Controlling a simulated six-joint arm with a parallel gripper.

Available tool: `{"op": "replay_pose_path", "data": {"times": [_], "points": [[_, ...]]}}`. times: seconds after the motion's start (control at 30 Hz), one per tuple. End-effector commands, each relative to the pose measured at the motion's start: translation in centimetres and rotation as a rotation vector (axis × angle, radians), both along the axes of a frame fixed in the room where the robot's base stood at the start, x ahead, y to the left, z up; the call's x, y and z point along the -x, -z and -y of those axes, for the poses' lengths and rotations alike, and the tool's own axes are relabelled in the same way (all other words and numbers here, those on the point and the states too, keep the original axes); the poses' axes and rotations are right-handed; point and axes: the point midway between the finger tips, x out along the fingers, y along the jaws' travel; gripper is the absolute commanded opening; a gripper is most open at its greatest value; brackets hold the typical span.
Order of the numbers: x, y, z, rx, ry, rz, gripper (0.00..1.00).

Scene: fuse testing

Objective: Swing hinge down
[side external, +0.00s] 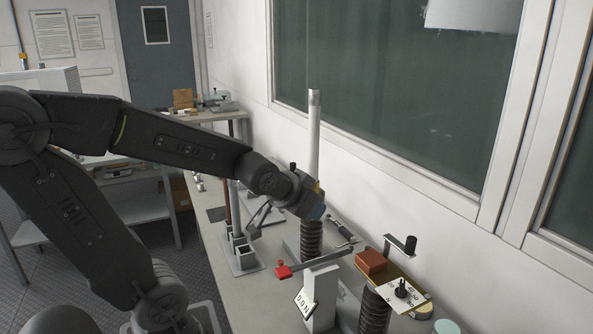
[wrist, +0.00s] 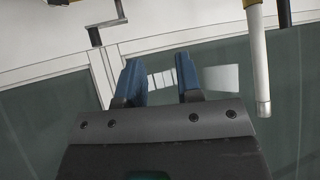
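A tall pale tube (side external: 314,130) with a grey tip stands upright above a black ribbed post (side external: 311,240) in the side view. I cannot tell for sure which part is the hinge. A flat grey lever (side external: 318,263) with a red end (side external: 283,271) lies roughly level in front of the post. My gripper (side external: 317,211) is at the tube's lower part in the side view, partly covering it. In the wrist view my gripper's blue fingers (wrist: 161,80) are apart with nothing between them, and the tube (wrist: 256,60) is right of them, apart.
A crank with a black knob (side external: 405,244), a red-brown block (side external: 371,262) and a dial plate (side external: 402,290) stand at the front right. A white block with a sign (side external: 319,298) is near the lever. A grey socket stand (side external: 245,261) is left. The wall is close behind.

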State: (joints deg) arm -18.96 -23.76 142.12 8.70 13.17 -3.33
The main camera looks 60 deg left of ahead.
Motion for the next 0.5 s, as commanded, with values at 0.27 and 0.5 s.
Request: {"op": "replay_pose_path", "data": {"times": [0.27, 0.5], "points": [[-3.5, 2.6, -12.4, -0.13, -0.16, 0.293, 0.33], [-1.7, 4.5, -19.9, -0.201, -0.226, 0.543, 0.33]]}}
